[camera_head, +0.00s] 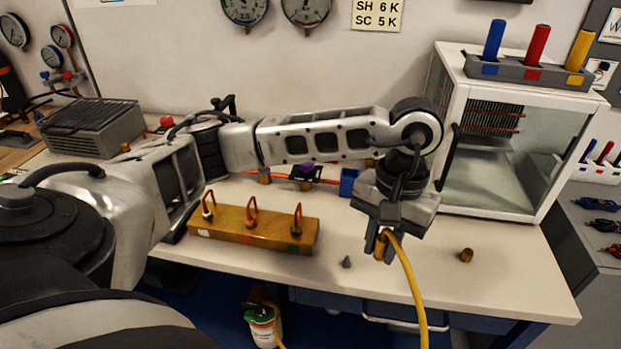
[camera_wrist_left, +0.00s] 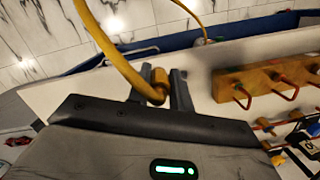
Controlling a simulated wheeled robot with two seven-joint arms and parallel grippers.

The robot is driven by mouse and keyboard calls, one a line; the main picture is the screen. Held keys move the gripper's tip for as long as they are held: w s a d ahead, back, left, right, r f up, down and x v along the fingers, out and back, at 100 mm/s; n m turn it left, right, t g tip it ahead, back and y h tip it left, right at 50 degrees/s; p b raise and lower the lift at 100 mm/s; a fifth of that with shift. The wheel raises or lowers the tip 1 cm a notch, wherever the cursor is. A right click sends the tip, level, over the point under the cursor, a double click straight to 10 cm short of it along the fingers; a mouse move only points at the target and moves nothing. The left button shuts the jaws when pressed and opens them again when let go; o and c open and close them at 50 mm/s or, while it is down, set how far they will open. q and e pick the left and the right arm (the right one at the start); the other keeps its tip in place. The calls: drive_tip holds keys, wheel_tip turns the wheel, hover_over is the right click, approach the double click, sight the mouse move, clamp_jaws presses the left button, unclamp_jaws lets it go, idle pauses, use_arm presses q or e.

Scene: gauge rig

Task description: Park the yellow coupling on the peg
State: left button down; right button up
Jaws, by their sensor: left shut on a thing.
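My left gripper (camera_head: 383,243) points down over the right half of the bench. It is shut on the brass-yellow coupling (camera_head: 380,250) at the end of a yellow hose (camera_head: 412,284). In the left wrist view the coupling (camera_wrist_left: 158,84) sits between the two fingers (camera_wrist_left: 157,90), with the hose curving away to the upper left. A small grey peg-like piece (camera_head: 346,262) stands on the bench, left of the gripper and apart from it. I cannot tell for certain that it is the peg. My right gripper is not in view.
A wooden block (camera_head: 252,229) with red hooks lies left of the gripper. A brass cap (camera_head: 466,255) sits to the right. A glass-fronted cabinet (camera_head: 520,150) stands at the back right. The hose hangs over the bench (camera_head: 500,290) front edge. The front right bench is mostly clear.

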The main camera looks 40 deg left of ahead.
use_arm(q)
drive_tip(key=n, duration=0.2)
drive_tip(key=shift+a+f+n, duration=0.2)
drive_tip(key=shift+a+n, duration=0.2)
drive_tip(key=w+a+n+t, duration=0.1)
drive_tip(key=a+n, duration=0.1)
drive_tip(key=n, duration=0.7)
drive_tip(key=w+a+f+n+t, duration=0.1)
drive_tip(key=a+n, duration=0.1)
drive_tip(key=n, duration=0.8)
drive_tip(key=a+f+n+t+p, duration=0.1)
drive_tip(key=a+n, duration=0.1)
drive_tip(key=n, duration=0.8)
drive_tip(key=shift+w+a+f+t, duration=0.25)
drive_tip(key=shift+w+a+t, duration=0.05)
drive_tip(key=shift+w, duration=0.1)
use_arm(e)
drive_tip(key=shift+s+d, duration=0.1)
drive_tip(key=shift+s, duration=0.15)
